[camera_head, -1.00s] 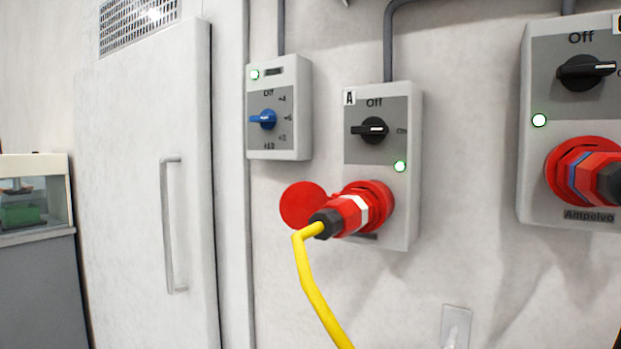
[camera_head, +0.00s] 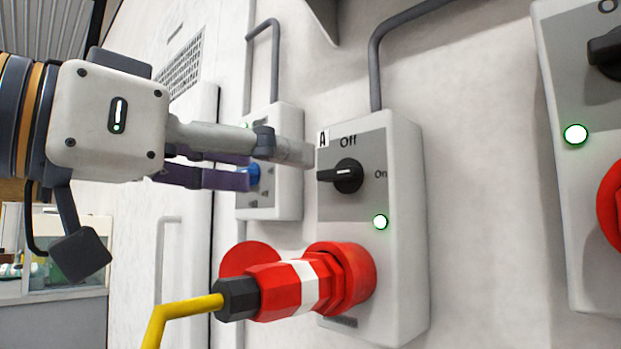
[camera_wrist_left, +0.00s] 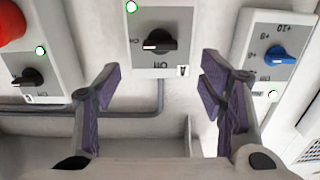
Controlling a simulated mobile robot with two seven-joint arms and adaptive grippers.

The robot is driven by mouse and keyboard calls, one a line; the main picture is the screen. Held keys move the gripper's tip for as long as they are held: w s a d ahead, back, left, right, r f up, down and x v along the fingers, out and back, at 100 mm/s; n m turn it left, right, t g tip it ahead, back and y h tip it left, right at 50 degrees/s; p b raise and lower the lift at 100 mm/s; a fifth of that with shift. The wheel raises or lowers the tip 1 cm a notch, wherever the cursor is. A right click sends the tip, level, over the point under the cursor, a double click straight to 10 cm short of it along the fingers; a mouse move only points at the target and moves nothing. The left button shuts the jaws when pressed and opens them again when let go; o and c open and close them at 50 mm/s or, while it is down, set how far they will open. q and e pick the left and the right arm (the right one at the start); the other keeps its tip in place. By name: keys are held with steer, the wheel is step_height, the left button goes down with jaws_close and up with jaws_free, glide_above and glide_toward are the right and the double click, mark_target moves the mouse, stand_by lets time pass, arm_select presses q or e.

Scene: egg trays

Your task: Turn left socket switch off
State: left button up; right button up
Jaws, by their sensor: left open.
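The left socket box, marked A (camera_head: 400,265), is in the middle of the head view. Its black switch knob (camera_head: 346,176) has its bar lying sideways, level with "On", with "Off" above. A green light (camera_head: 380,222) glows below. In the left wrist view, upside down, the knob (camera_wrist_left: 158,46) shows beyond and between the fingers. My left gripper (camera_head: 268,167) is open and empty, left of the knob in the head view and apart from it. Its purple-padded fingers stand spread in the left wrist view (camera_wrist_left: 163,92).
A red plug (camera_head: 300,284) with a yellow cable (camera_head: 180,317) juts from the socket below the knob. A second socket box (camera_head: 565,200) is on the right. A smaller box with a blue knob (camera_head: 254,176) is partly hidden behind my gripper.

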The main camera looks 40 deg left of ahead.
mark_target(332, 173)
arm_select(q)
steer(key=w, duration=0.9)
steer(key=shift+w+d, duration=0.35)
steer(key=shift+w, duration=0.05)
steer(key=c, duration=1.2)
